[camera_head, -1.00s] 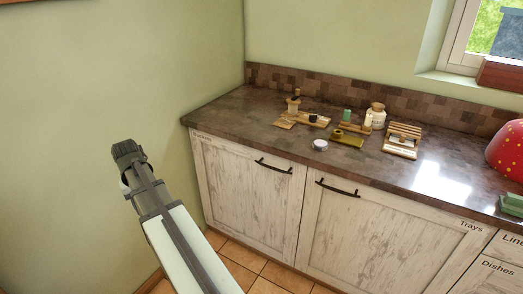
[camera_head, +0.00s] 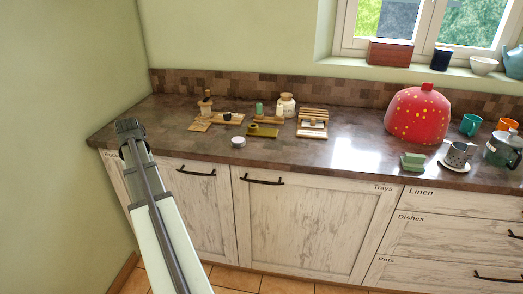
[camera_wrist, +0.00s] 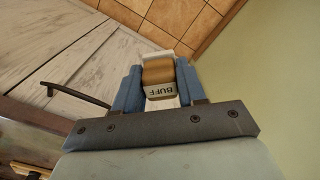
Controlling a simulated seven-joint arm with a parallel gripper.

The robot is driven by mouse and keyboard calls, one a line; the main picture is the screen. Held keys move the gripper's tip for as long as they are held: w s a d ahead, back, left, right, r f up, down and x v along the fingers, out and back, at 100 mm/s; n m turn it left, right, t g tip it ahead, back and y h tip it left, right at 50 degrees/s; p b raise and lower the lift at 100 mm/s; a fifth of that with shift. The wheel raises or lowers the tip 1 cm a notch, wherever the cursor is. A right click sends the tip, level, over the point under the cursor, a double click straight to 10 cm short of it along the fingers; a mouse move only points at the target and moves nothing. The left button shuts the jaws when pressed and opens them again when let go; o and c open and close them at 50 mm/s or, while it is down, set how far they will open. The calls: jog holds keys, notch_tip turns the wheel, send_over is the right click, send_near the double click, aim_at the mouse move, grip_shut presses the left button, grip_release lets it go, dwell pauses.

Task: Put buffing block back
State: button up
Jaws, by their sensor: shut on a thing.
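The buffing block (camera_wrist: 158,72) is tan with a white band marked "BUFF". In the wrist view it sits between the two blue fingers of my gripper (camera_wrist: 158,84), which is shut on it. In the head view my gripper (camera_head: 130,128) is at the left, near the counter's left end in the picture; its fingers and the block are hidden there. On the counter (camera_head: 180,143) stand small wooden holders (camera_head: 228,118), a green item (camera_head: 259,109), a cream jar (camera_head: 287,104), an olive tray (camera_head: 263,131) and a slatted wooden rack (camera_head: 313,115).
A small white round item (camera_head: 238,142) lies near the counter's front. To the right are a red dotted dome (camera_head: 422,115), a green block-shaped item (camera_head: 413,162), a grey cup (camera_head: 458,153) and a teapot (camera_head: 503,148). Bare counter lies between the rack and dome. A wall borders the left.

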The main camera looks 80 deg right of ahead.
jog(key=s+d+r+m, duration=0.3)
jog(key=s+d+r, duration=0.1)
jog(key=s+d, duration=0.7)
jog(key=s+d+r+m, duration=0.35)
jog(key=s+d, duration=0.55)
jog(key=s, duration=0.5)
jog(key=s+d+r+m, duration=0.2)
jog(key=s+d+r, duration=0.3)
jog(key=s+d, duration=0.55)
jog(key=shift+s+a+f, duration=0.15)
jog(key=shift+s+f, duration=0.15)
jog(key=shift+f, duration=1.35)
jog(key=shift+s+a+f, duration=0.2)
jog(key=shift+s+f, duration=0.1)
jog(key=shift+f, duration=1.35)
jog(key=shift+s+a+f, duration=0.15)
jog(key=shift+s+f, duration=0.15)
jog(key=shift+f, duration=1.35)
jog(key=shift+f, duration=0.1)
jog(key=o, duration=1)
notch_tip(320, 180, up, 12)
jog(key=shift+r, duration=0.15)
